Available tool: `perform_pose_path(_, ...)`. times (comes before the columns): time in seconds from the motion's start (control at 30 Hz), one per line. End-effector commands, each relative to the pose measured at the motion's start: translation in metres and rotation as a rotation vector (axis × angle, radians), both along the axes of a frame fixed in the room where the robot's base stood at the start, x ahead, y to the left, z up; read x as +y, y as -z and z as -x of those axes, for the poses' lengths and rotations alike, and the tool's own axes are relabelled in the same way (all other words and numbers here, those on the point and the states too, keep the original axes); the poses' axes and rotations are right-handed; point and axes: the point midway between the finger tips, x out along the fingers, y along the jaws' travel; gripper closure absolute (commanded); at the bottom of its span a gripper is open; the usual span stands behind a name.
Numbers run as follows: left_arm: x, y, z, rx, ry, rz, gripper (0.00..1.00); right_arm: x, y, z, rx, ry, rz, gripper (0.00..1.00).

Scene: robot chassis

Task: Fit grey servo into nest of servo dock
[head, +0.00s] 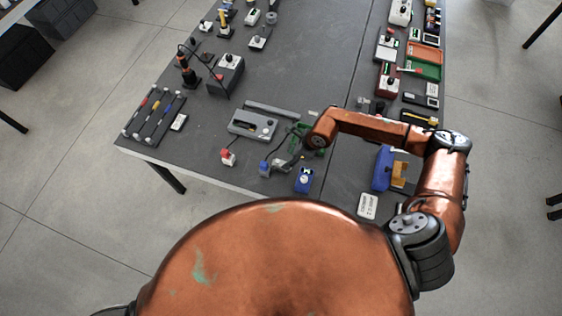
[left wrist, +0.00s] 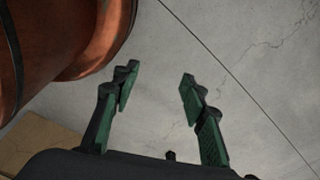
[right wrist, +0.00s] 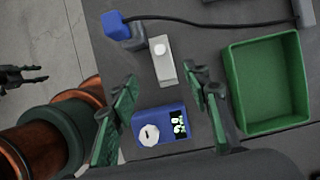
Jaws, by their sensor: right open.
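A grey block with a white round top (right wrist: 163,62), which looks like the grey servo, lies on the table ahead of my right fingertips. It shows in the head view (head: 281,166). My right gripper (right wrist: 161,78) is open and empty, pointing at this block; in the head view the gripper (head: 302,138) is partly hidden by its arm. A grey box with a light panel and a knob (head: 255,124) lies further left and back; it may be the servo dock, but its nest is unclear. My left gripper (left wrist: 158,78) is open and empty over the floor.
A blue device with a white dial (right wrist: 160,125) lies below my right fingers. A green tray (right wrist: 268,80) stands to their right. A blue plug (right wrist: 116,25) with a dark cable lies beside the grey block. A red-and-white piece (head: 228,157) sits near the table's front edge.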

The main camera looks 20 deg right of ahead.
Motion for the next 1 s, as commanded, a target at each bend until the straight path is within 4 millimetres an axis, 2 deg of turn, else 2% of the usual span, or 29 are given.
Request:
perform_pose_path(0.23, 0.0, -0.003, 0.012, 0.015, -0.002, -0.001, 0.6, 0.006, 0.023, -0.006, 0.001, -0.003, 0.01, 0.56)
perform_pose_path(0.6, 0.0, -0.013, 0.009, 0.01, -0.002, 0.0, 0.6, 0.018, 0.067, -0.018, 0.002, 0.0, 0.006, 0.56)
perform_pose_path(0.87, 0.0, -0.014, 0.002, 0.002, 0.0, 0.0, 0.6, 0.019, 0.071, -0.019, 0.0, -0.001, 0.007, 0.56)
perform_pose_path(1.0, 0.001, -0.014, 0.002, 0.002, 0.0, 0.0, 0.6, 0.019, 0.071, -0.019, 0.001, -0.001, 0.006, 0.64)
